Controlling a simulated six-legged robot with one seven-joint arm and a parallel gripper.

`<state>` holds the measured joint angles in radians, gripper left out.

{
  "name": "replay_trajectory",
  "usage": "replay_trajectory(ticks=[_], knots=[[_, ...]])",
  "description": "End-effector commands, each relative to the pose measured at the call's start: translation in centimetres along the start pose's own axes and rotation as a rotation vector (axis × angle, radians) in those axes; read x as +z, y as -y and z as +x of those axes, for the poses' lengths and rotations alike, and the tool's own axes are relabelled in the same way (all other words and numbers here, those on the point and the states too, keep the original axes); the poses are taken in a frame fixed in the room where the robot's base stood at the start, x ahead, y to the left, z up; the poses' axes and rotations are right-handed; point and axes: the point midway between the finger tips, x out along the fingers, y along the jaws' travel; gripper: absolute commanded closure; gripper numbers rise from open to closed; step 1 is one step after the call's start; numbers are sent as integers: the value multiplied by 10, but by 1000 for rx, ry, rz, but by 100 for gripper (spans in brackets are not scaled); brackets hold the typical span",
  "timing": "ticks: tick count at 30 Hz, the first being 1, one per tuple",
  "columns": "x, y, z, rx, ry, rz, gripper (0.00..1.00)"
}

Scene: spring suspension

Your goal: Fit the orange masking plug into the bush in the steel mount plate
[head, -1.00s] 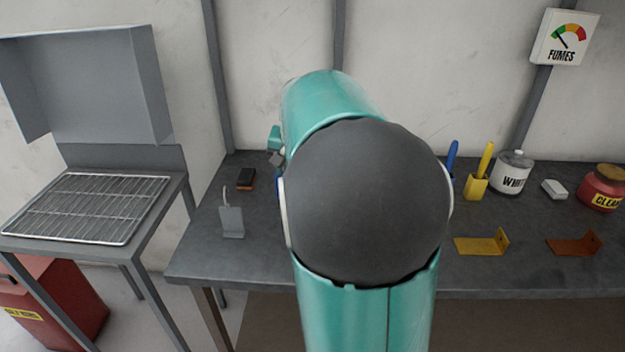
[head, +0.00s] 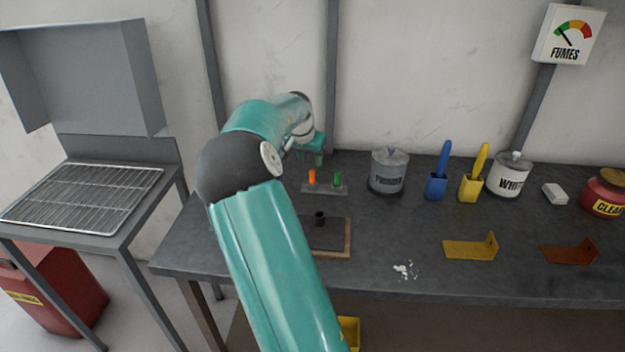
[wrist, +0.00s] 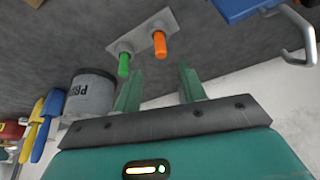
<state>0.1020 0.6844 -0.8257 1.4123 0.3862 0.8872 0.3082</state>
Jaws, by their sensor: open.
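The orange masking plug (head: 312,177) stands upright in a small grey holder (head: 325,189) on the bench, beside a green plug (head: 337,179). The steel mount plate (head: 336,237) lies nearer me on a wooden board, its dark bush (head: 320,218) sticking up; my arm hides its left part. My gripper (head: 312,158) is above and behind the holder. In the wrist view my gripper (wrist: 160,70) is open and empty, its fingers pointing toward the orange plug (wrist: 159,43) and green plug (wrist: 124,64), apart from both.
A grey primer tin (head: 388,172) stands right of the holder. White crumbs (head: 405,270) lie on otherwise clear bench.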

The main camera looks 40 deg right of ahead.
Motion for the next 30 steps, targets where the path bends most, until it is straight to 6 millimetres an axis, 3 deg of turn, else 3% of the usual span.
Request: replay_trajectory(ticks=[8,18,25,30], knots=[[0,1,24,-1,1,-2,59],[2,1,69,-2,-1,-6,59],[2,1,70,-4,-1,-5,59],[2,1,70,-3,-1,-5,92]])
